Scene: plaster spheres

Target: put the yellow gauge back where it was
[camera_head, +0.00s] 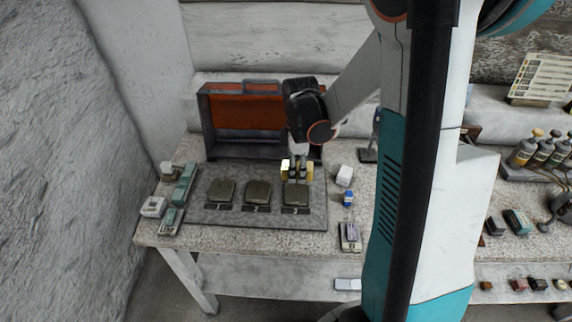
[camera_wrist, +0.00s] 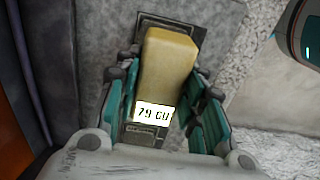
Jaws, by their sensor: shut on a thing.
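The yellow gauge (camera_wrist: 168,62) is a block with a white display reading about "79 GU". My gripper (camera_wrist: 165,98) has its teal fingers on either side of it and is shut on it. In the head view my gripper (camera_head: 297,173) points down at the back of the rightmost of three dark square blocks (camera_head: 296,193), with yellow (camera_head: 285,168) showing beside its fingers. In the wrist view a dark, labelled plate (camera_wrist: 143,135) lies below the gauge. I cannot tell whether the gauge touches the surface under it.
The other dark blocks (camera_head: 258,194) sit in a row on the grey board (camera_head: 230,217). An orange-lined open case (camera_head: 247,112) stands behind. Teal and white devices (camera_head: 183,185) lie left.

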